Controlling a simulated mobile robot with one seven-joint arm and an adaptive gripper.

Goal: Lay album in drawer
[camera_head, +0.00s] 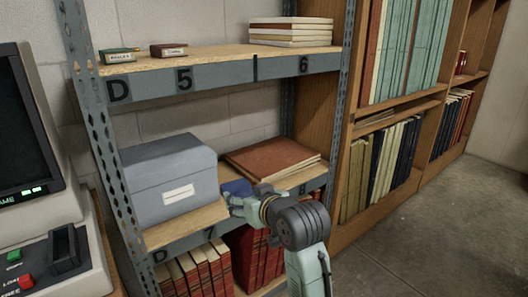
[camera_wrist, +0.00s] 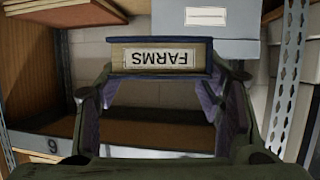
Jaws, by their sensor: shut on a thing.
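A blue album (camera_head: 237,187) is held in my gripper (camera_head: 243,203) at the middle shelf, between the grey box and the red-brown volumes. In the wrist view the album (camera_wrist: 201,47) shows its tan spine with an upside-down label reading FARMS, between the two fingers of my gripper (camera_wrist: 160,76). My gripper is shut on it. The fingers partly hide the album in the head view, and I cannot tell whether it touches the shelf. No drawer can be made out in either view.
A grey box (camera_head: 168,180) stands left of the gripper, and flat red-brown volumes (camera_head: 272,157) lie right. Red books (camera_head: 200,268) fill the shelf below. Small boxes (camera_head: 119,56) and a pale stack (camera_head: 290,31) are above. Open floor (camera_head: 430,235) lies right; a computer terminal (camera_head: 40,200) is left.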

